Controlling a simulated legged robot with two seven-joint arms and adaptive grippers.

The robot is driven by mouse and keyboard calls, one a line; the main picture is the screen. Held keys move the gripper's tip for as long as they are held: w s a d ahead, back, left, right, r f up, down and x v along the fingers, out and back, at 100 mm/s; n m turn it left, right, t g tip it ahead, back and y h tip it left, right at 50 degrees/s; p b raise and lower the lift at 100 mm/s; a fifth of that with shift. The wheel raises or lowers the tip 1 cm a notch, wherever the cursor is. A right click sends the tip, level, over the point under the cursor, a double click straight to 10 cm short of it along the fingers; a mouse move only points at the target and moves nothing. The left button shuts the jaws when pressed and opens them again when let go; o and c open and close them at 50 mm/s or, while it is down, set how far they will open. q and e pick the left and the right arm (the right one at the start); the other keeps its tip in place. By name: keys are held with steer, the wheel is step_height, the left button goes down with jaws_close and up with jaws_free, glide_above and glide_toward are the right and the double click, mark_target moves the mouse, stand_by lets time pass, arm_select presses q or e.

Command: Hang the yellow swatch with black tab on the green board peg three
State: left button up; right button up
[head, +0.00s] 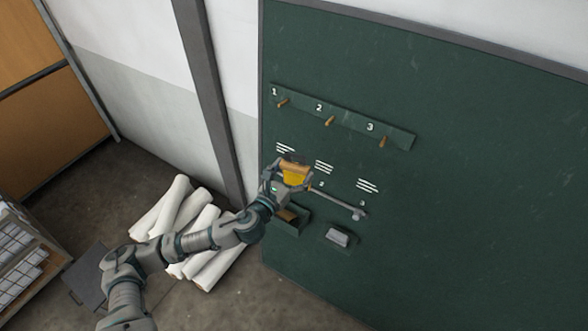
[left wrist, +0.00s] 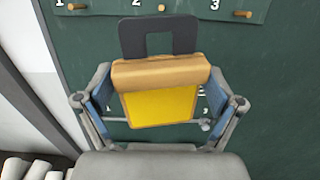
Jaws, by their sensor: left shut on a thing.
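The yellow swatch (left wrist: 160,106) hangs from a tan bar with a black tab (left wrist: 158,36) on top, which has a notch or slot in it. My left gripper (left wrist: 160,92) is shut on the swatch, its fingers at both sides of the tan bar. In the head view the left gripper (head: 292,178) holds the swatch (head: 295,175) in front of the green board (head: 460,180), below the pegs. Peg three (head: 383,141) is a bare wooden peg up and right of the gripper. It shows at the top right of the left wrist view (left wrist: 242,13). My right gripper is not in view.
Peg one (head: 282,103) and peg two (head: 329,120) are bare on the same rail. Below, a grey rail (head: 340,203), a small tray (head: 294,220) and a grey block (head: 338,237) sit on the board. White rolls (head: 205,235) lie on the floor at left.

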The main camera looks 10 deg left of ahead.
arm_select(q)
steer(key=shift+s, duration=0.1)
steer(key=v, duration=0.5)
steer(key=shift+s+a, duration=0.25)
steer(key=shift+s, duration=0.1)
stand_by(0.8)
